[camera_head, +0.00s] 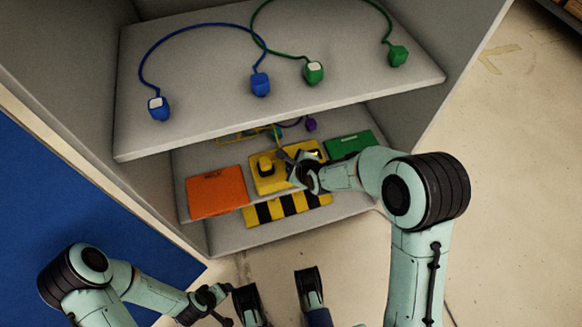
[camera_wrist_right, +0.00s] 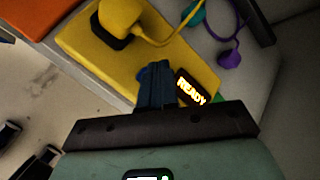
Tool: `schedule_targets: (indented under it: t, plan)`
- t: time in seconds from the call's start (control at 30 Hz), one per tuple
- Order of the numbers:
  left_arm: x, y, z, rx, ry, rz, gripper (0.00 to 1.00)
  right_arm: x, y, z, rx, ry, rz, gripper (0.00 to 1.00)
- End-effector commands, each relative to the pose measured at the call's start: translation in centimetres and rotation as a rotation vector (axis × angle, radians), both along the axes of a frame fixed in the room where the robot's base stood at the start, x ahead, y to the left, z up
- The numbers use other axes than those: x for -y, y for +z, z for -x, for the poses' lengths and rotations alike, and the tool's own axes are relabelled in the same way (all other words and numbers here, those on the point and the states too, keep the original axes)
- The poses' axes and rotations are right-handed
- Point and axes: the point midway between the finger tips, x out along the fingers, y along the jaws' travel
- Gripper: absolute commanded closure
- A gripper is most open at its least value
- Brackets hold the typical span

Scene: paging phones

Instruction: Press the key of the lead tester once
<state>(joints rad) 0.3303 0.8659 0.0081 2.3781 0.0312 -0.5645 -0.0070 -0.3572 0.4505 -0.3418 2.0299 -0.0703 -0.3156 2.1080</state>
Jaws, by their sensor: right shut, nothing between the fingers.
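The lead tester appears to be the yellow box (camera_head: 264,184) on the middle shelf, between an orange and a green box. In the right wrist view its yellow face (camera_wrist_right: 88,57) carries a small display (camera_wrist_right: 192,88) reading READY. A yellow plug with a cord (camera_wrist_right: 121,17) sits in a black socket on it. My right gripper (camera_head: 293,160) is over the tester's right part. Its dark blue fingers (camera_wrist_right: 155,72) are shut, empty, beside the display. I cannot make out the key; the fingers cover part of the face. My left gripper (camera_head: 228,304) is open and empty, low in front of the shelves.
An orange box (camera_head: 216,192) and a green box (camera_head: 349,145) flank the tester. The upper shelf (camera_head: 205,115) overhangs and holds blue and green leads. A purple plug (camera_wrist_right: 228,59) lies behind the tester. A black-and-yellow striped piece (camera_head: 288,210) is below. The floor in front is clear.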

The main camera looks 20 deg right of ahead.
Motion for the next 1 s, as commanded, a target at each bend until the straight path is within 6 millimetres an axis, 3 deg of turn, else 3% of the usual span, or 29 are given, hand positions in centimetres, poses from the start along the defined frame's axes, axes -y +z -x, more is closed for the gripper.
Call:
schedule_targets:
  t: [0.73, 1.0]
  plan:
    - [0.0, -0.1, 0.0, 0.0, 0.0, 0.0, 0.28, 0.0, -0.1, 0.0, 0.0, 0.0, 0.0, 1.0]
    - [0.0, -1.0, -0.1, -0.002, 0.0, 0.0, 0.28, 0.0, -0.9, 0.0, -0.001, -0.001, 0.0, 1.0]
